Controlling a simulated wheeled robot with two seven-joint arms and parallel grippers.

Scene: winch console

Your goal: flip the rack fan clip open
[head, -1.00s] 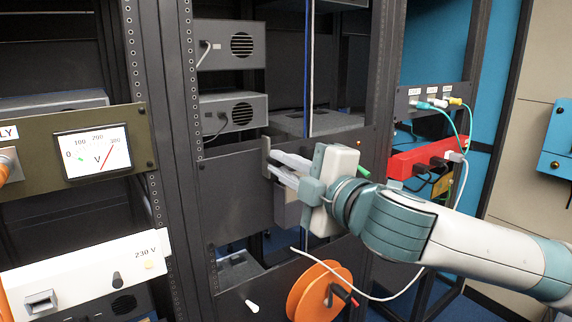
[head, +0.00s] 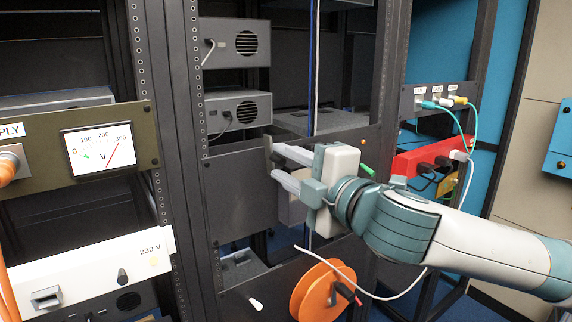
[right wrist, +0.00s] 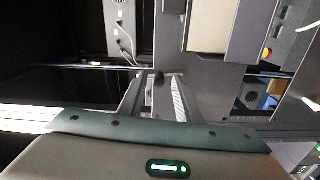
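My right gripper (head: 275,161) is open in front of a dark grey rack panel (head: 232,205), its two pale fingers apart one above the other. A thin upright grey piece (head: 267,150) shows at the upper fingertip; it may be the rack fan clip, but I cannot tell surely, nor whether a finger touches it. In the right wrist view the two fingers (right wrist: 157,85) stand apart with a small dark knob-like piece (right wrist: 158,79) between them. My gripper body hides part of the panel. My left gripper is not in view.
Below the gripper is an orange reel (head: 322,290) with a white cable. To the left are a voltmeter panel (head: 30,150) and a white 230 V panel (head: 75,275). Fan units (head: 236,108) sit above. A red socket strip (head: 425,160) is at the right.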

